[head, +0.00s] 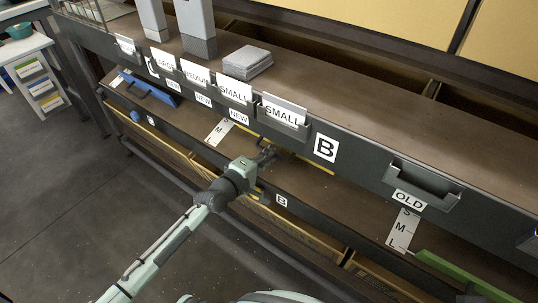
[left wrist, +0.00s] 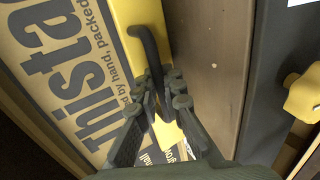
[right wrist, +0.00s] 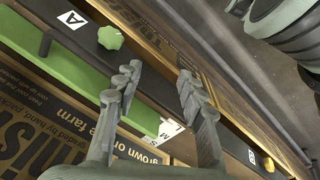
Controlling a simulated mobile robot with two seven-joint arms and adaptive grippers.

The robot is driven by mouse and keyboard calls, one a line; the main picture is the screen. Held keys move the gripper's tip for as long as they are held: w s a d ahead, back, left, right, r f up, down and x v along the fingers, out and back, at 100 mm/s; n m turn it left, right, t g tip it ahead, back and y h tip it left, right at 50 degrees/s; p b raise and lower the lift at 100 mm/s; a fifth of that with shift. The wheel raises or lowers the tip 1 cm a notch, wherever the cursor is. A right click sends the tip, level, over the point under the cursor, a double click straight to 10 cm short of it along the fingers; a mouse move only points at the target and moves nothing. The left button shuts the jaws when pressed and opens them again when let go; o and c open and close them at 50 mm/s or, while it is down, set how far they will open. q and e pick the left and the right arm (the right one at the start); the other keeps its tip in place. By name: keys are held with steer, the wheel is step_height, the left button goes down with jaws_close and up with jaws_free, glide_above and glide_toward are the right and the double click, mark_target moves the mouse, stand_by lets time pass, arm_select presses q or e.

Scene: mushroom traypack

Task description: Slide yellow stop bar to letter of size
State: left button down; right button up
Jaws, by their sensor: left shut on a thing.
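The yellow stop bar (head: 310,161) lies across the lane marked B in the head view, partly hidden by the shelf edge. In the left wrist view it is a yellow strip (left wrist: 128,45) with a dark curved handle (left wrist: 148,45). My left gripper (head: 266,153) is at the bar; its fingers (left wrist: 164,92) are shut on the dark handle. A white letter strip (head: 218,132) lies left of the gripper; its letters are partly hidden. My right gripper (right wrist: 158,82) is open and empty, above a green stop bar (right wrist: 65,70) in lane A.
Cards above the lanes read LARGE, MEDIUM, SMALL (head: 235,91) and SMALL (head: 283,110). A blue bar (head: 150,90) lies at the left. Another S-M-L strip (head: 403,230) lies by the green bar (head: 465,275). A yellow knob (left wrist: 303,95) is on the front rail.

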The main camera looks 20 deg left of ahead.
arm_select(q)
steer(key=c, duration=1.6)
jaws_free()
steer(key=shift+w+d+r, duration=0.1)
steer(key=shift+w+r, duration=0.05)
steer(key=shift+w, duration=0.15)
steer(key=shift+s, duration=0.1)
steer(key=v, duration=1.2)
